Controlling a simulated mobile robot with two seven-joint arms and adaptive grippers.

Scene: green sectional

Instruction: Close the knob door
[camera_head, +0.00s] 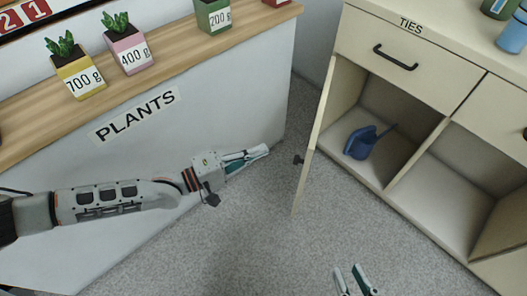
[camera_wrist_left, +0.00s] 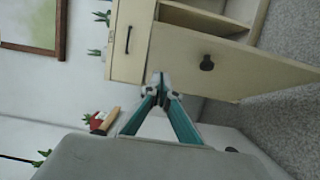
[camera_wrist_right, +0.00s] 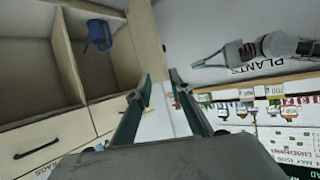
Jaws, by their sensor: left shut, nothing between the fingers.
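The cream cabinet door (camera_head: 316,125) stands open, seen nearly edge-on in the head view, left of the compartment. Its dark round knob (camera_head: 298,160) faces left; the knob also shows in the left wrist view (camera_wrist_left: 206,63) on the door's broad face (camera_wrist_left: 235,78). My left gripper (camera_head: 266,150) is shut and empty, left of the knob and apart from it in the head view. My right gripper (camera_head: 355,281) is open and empty at the bottom of the head view; its parted fingers show in the right wrist view (camera_wrist_right: 158,88).
A blue watering can (camera_head: 362,142) stands inside the open compartment. A drawer (camera_head: 405,62) labelled TIES is shut above it. The white counter (camera_head: 150,140) labelled PLANTS, with potted plants on top, is at left. Grey floor (camera_head: 245,235) is clear between counter and cabinet.

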